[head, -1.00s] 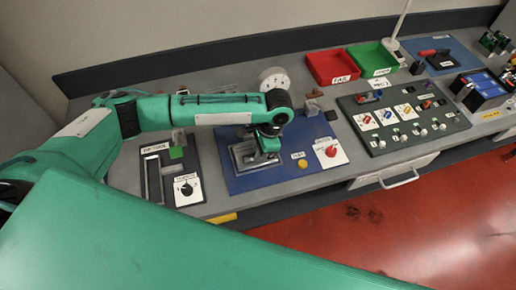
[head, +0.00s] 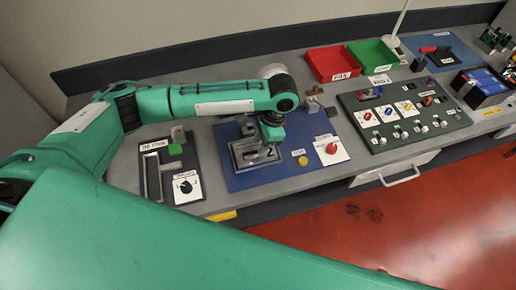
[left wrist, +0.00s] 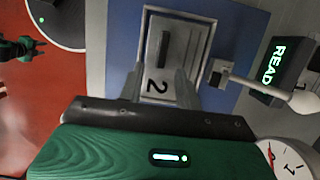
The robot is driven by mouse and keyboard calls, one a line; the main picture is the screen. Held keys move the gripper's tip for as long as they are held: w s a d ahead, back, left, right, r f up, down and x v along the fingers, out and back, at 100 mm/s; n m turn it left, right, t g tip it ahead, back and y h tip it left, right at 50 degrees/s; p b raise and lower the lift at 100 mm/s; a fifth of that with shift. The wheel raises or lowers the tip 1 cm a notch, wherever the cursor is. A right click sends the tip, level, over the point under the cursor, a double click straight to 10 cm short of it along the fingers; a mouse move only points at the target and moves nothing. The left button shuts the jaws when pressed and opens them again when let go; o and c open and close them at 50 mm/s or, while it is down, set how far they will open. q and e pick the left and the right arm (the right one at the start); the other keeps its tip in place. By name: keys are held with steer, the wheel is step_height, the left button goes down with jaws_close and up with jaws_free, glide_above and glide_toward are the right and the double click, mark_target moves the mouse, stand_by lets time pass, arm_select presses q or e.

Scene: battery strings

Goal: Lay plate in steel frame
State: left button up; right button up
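The grey plate (left wrist: 172,62), with a dark bar handle and a printed 2, lies within the rim of the steel frame (left wrist: 211,22) on the blue mat in the left wrist view. Whether it is seated flat all round is hard to tell. In the head view the plate (head: 268,153) shows just below my left gripper (head: 266,141), whose arm hides part of the frame. In the left wrist view my left gripper (left wrist: 158,72) is open, its two grey fingers spread apart on either side of the handle, without touching it. My right gripper is not seen.
The blue mat (head: 235,181) also carries a yellow button (head: 303,161) and a red knob (head: 331,148). A panel with a black knob (head: 186,186) is to the left. A round dial (left wrist: 290,156) and a READY sign (left wrist: 285,65) stand near the gripper.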

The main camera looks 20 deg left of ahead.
arm_select(q)
steer(key=b+v, duration=0.1)
steer(key=v, duration=0.8)
steer(key=shift+b, duration=0.3)
steer(key=shift+s+f, duration=0.1)
steer(key=shift+f, duration=0.1)
